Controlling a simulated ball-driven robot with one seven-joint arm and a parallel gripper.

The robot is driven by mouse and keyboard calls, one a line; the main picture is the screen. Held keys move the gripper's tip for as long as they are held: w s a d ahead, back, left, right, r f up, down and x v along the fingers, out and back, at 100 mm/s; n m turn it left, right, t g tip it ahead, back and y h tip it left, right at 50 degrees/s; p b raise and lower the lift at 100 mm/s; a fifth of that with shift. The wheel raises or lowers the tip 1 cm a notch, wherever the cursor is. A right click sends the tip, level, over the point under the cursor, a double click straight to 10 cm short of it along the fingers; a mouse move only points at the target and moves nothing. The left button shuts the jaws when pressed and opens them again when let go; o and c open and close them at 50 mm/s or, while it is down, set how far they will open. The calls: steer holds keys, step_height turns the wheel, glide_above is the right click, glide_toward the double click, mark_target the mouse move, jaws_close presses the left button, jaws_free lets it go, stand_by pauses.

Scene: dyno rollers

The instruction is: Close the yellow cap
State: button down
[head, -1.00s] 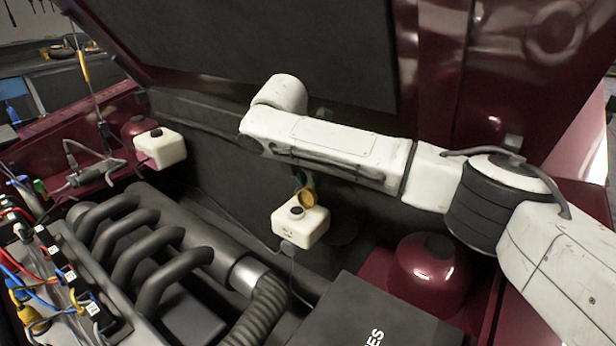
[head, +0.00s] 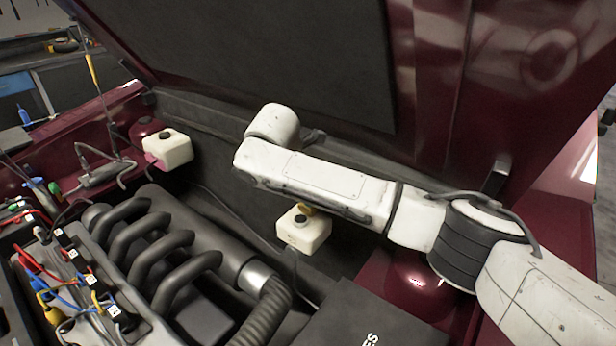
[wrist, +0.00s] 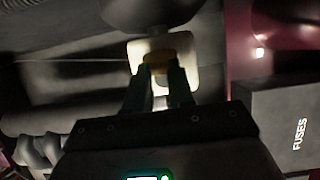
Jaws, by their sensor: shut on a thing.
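The yellow cap (head: 307,208) shows just above a white tank (head: 303,231) in the head view, partly covered by my arm. A dark round opening or fitting shows on top of the tank, in front of the cap. In the wrist view the yellow cap (wrist: 160,62) lies at the tips of my gripper (wrist: 161,72), over the pale tank (wrist: 190,58). The two dark fingers are shut on the cap, one on each side. My gripper is hidden behind my arm in the head view. The cap's exact tilt cannot be told.
A second white tank (head: 167,149) with a dark cap stands at the left. Dark engine pipes (head: 150,240) and a ribbed hose (head: 262,310) lie left of the near tank. A black fuse box (head: 345,318) stands in front. The raised hood (head: 280,50) is behind my arm.

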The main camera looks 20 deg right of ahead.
mark_target(287, 228)
steer(key=shift+s+a+f+p, duration=0.15)
steer(key=shift+s+a+p, duration=0.3)
steer(key=shift+p, duration=0.2)
steer(key=shift+s+a+f+p, duration=0.15)
steer(key=shift+s+a+p, duration=0.15)
steer(key=shift+a+p, duration=0.3)
steer(key=shift+s+a+f+p, duration=0.2)
steer(key=shift+f+p, duration=0.1)
steer(key=f+h, duration=0.1)
steer(key=s+a+t, duration=0.1)
steer(key=f+t+h+p, duration=0.1)
steer(key=shift+s+a+f+h, duration=0.25)
steer(key=shift+a+f+h, duration=0.05)
steer(key=shift+a, duration=0.1)
steer(key=shift+a+f+h, duration=0.15)
steer(key=shift+f+h, duration=0.1)
steer(key=shift+h, duration=0.15)
steer(key=shift+s+a+f+t+h+b, duration=0.15)
steer(key=shift+f+t+h+b, duration=0.15)
steer(key=shift+t+h, duration=0.15)
steer(key=shift+f+t+h, duration=0.2)
steer(key=shift+t+h, duration=0.25)
steer(key=t+h+b, duration=0.2)
steer(key=h, duration=0.1)
steer(key=shift+f, duration=0.15)
